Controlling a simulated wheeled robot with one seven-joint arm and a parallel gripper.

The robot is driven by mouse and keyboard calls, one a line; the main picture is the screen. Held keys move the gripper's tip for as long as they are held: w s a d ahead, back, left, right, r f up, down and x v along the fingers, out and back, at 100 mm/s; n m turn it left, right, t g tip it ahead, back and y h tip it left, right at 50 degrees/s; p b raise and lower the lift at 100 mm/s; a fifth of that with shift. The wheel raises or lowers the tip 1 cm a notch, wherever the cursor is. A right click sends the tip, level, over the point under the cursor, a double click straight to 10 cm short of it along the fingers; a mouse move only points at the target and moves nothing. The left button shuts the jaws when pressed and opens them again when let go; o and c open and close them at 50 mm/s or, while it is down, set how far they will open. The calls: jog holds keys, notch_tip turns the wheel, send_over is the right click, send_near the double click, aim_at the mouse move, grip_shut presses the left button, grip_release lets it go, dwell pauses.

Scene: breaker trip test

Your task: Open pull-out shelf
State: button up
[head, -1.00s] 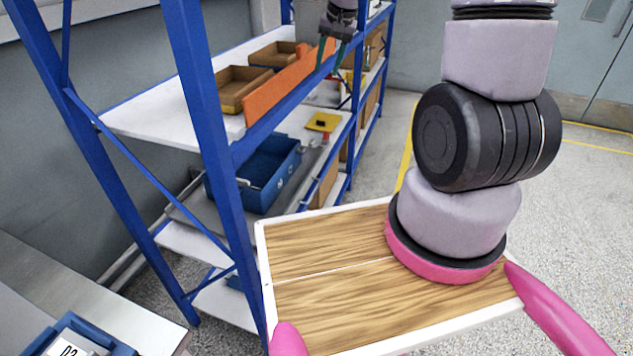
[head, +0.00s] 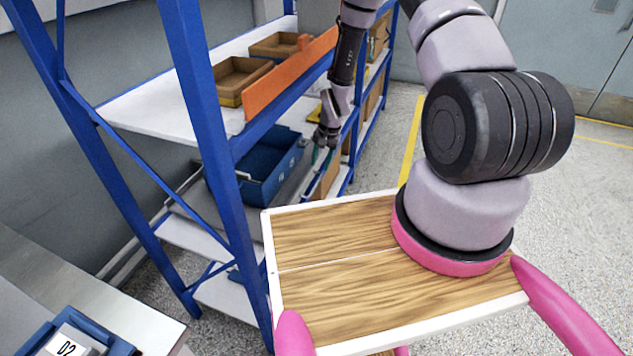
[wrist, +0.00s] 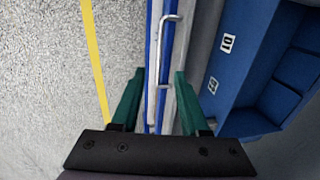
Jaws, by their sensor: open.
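The pull-out shelf is the grey middle shelf (head: 290,195) of the blue rack, with a blue bin (head: 262,180) on it. In the wrist view a silver bar handle (wrist: 164,45) stands out from the shelf's front edge. My gripper (head: 322,158) is at the front of that shelf, below the orange-edged upper shelf. In the wrist view its green fingers (wrist: 159,75) are apart, with the lower end of the handle seen between them. I cannot tell whether a finger touches the handle. The blue bin with white labels also shows there (wrist: 240,75).
The rack's blue posts (head: 205,130) stand at the front and sides. Cardboard bins (head: 240,85) sit on the upper shelf. Another blue bin (head: 75,340) is at lower left. The floor (head: 590,200) to the right, by a yellow line (head: 414,135), is clear.

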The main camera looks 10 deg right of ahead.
aim_at(315, 185)
jog(key=f, duration=0.3)
jog(key=a+f, duration=0.1)
jog(key=f, duration=0.2)
jog(key=w+f, duration=0.1)
jog(key=f, duration=0.2)
jog(key=shift+a+f, duration=0.2)
jog(key=shift+f, duration=0.1)
grip_shut()
dwell(1.0)
